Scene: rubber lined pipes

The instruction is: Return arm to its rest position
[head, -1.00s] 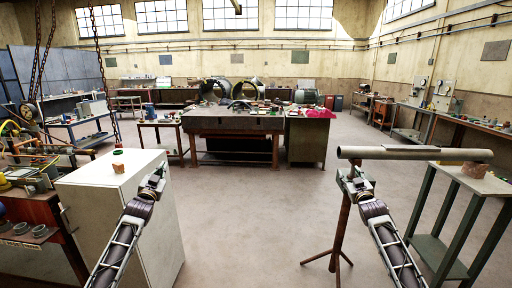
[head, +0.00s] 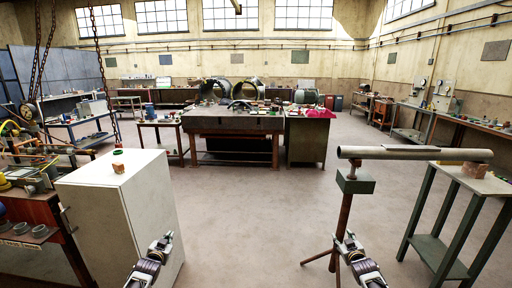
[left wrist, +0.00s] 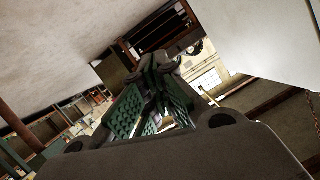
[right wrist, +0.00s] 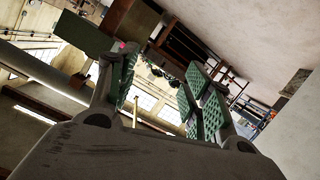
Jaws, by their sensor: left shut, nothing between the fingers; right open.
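My left gripper (head: 162,242) is low in front of the white cabinet (head: 115,215) in the head view. It is shut and empty; its green-padded fingers (left wrist: 155,97) show in the left wrist view. My right gripper (head: 347,243) is low beside the tripod stand (head: 343,215), below the grey pipe (head: 415,153). It is open and empty, with its green-padded fingers (right wrist: 165,95) apart in the right wrist view. The pipe lies level across the stand and a block (head: 475,170) on the green table. I cannot tell whether the right gripper touches the stand's leg.
A small reddish block (head: 118,167) with a green-topped item sits on the white cabinet. The green table (head: 428,210) stands at the right. A workbench (head: 232,122) with large rings is at the back. The floor (head: 255,220) between my arms is clear.

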